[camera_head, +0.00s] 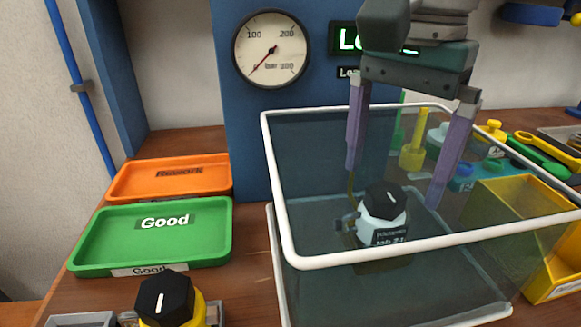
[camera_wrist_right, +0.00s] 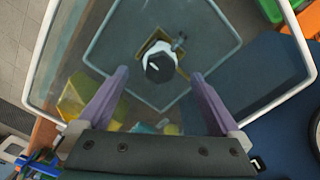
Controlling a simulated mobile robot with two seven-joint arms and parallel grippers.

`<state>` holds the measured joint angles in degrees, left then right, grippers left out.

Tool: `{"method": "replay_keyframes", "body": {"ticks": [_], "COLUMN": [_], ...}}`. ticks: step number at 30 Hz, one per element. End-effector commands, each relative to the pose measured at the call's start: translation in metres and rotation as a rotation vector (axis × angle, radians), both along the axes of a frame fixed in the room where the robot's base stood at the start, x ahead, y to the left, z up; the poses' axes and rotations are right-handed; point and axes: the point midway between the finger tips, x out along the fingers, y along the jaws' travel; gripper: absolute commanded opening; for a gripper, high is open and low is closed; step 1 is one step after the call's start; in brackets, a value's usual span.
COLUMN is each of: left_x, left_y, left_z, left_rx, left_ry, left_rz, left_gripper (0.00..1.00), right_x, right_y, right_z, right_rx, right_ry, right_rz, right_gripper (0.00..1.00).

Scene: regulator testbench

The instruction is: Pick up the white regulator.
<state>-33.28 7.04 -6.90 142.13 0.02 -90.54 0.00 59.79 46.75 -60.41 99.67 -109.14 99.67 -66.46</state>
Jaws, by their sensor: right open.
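The white regulator (camera_head: 383,217) has a black knob on top and stands upright inside the clear-walled box with white rims (camera_head: 275,200). It also shows in the right wrist view (camera_wrist_right: 161,66), near the top middle, seen from above. My right gripper (camera_head: 393,187) is open and points down into the box, its two purple fingers spread above and around the regulator's sides. The fingertips appear apart from the regulator. In the right wrist view the open fingers (camera_wrist_right: 158,73) lie on either side, with the regulator between and beyond them. My left gripper is not seen.
A green "Good" tray (camera_head: 95,233) and an orange "Rework" tray (camera_head: 122,185) lie left of the box. A yellow regulator with black knob (camera_head: 165,300) stands in front. A pressure gauge (camera_head: 271,48) hangs on the blue panel behind. A yellow bin (camera_head: 565,270) is at right.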

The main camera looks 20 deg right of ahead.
Motion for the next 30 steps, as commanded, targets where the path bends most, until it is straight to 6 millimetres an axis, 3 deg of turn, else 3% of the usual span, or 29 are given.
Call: {"method": "replay_keyframes", "body": {"ticks": [12,20,30], "left_x": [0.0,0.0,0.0], "left_y": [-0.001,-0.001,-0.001], "left_z": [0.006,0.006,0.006], "left_rx": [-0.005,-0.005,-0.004], "left_ry": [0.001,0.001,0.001], "left_rz": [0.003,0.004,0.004], "left_gripper": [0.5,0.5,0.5], "right_x": [-0.002,-0.002,-0.002], "right_y": [0.002,0.002,0.002], "right_z": [-0.053,-0.056,-0.055], "right_rx": [0.003,0.004,0.004], "right_ry": [0.0,-0.001,-0.002], "right_rz": [0.0,0.001,0.001], "right_gripper": [1.0,1.0,0.62]}}
